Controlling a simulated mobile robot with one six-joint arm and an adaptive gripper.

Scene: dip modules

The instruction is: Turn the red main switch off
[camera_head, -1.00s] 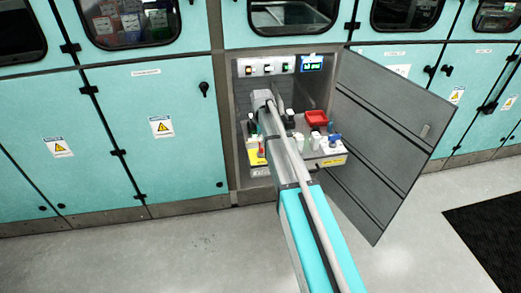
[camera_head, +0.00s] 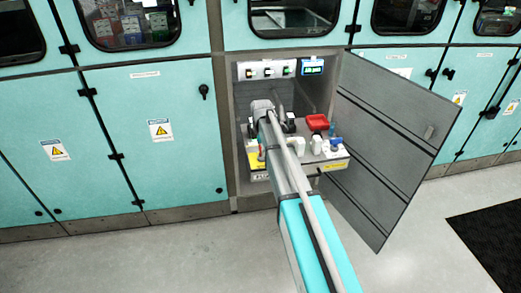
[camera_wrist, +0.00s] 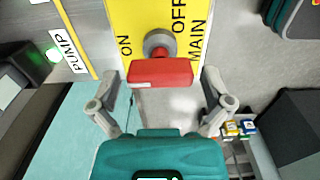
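In the wrist view the red main switch (camera_wrist: 160,73) is a red bar handle on a round grey metal hub. It sits on a yellow plate (camera_wrist: 128,14) lettered ON, OFF and MAIN. The bar lies crosswise in the picture, on the near side of the hub. My gripper (camera_wrist: 162,88) is open, with one finger to the left and one to the right of the bar; I see gaps on both sides. In the head view my arm reaches into the open cabinet (camera_head: 231,140), and the gripper's fingers and most of the switch are hidden there.
A PUMP label (camera_wrist: 68,52) and a lit green lamp (camera_wrist: 53,55) are left of the switch. In the head view the open cabinet door (camera_head: 385,150) stands to the right. A red tray (camera_head: 317,122) and white fittings sit inside. The floor in front is clear.

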